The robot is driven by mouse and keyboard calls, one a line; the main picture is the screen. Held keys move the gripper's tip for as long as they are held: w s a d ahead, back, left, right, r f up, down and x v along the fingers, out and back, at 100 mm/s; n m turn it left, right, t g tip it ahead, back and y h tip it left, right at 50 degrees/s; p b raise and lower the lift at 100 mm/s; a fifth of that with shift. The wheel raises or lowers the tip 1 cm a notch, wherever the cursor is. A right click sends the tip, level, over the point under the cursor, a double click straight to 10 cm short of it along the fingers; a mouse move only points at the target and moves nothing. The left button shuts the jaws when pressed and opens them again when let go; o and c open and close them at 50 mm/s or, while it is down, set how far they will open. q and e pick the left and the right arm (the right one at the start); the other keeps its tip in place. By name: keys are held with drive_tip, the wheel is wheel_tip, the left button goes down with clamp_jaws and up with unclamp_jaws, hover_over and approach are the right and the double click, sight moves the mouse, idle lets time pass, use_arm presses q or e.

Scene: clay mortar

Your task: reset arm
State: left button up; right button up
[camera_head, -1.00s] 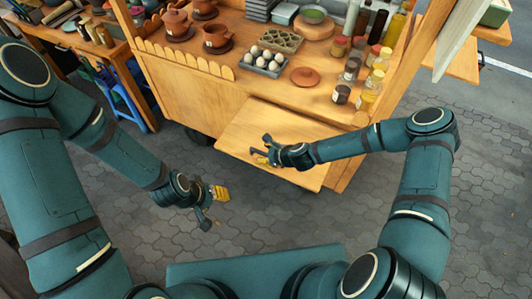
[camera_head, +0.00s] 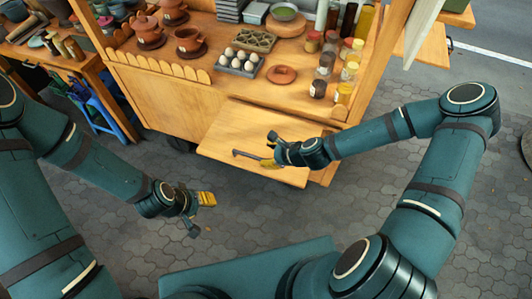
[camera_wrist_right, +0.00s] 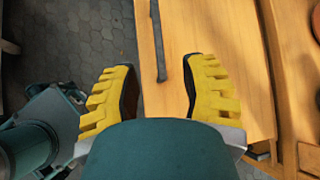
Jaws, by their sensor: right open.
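My right gripper (camera_head: 269,149) is open over the fold-out wooden shelf (camera_head: 235,128) at the cart's front. In the right wrist view its two yellow-padded fingers (camera_wrist_right: 160,85) are spread wide with nothing between them. A thin dark rod (camera_head: 246,155) lies on the shelf just beyond the fingertips; it also shows in the right wrist view (camera_wrist_right: 158,40), ahead of the gap. My left gripper (camera_head: 203,214) hangs over the paving at lower left, its fingers apart and empty.
The cart counter above the shelf holds clay pots (camera_head: 190,40), an egg carton (camera_head: 238,63), a clay lid (camera_head: 282,74) and several jars (camera_head: 318,88). Paving between my arms is clear.

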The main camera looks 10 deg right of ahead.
idle(0.4)
drive_tip(key=s+a+f+n+g+h+b, duration=0.1)
drive_tip(key=s+f+n+b, duration=0.4)
drive_tip(key=n, duration=0.6)
drive_tip(key=s+a+f+n+g+h+b, duration=0.1)
drive_tip(key=s+f+n+g+b, duration=0.3)
drive_tip(key=n, duration=0.6)
drive_tip(key=s+f+b, duration=0.1)
drive_tip(key=s+f, duration=0.1)
drive_tip(key=s, duration=0.1)
drive_tip(key=shift+s+a+f+n, duration=0.2)
drive_tip(key=shift+a+f+n, duration=0.1)
drive_tip(key=shift+f+n, duration=0.1)
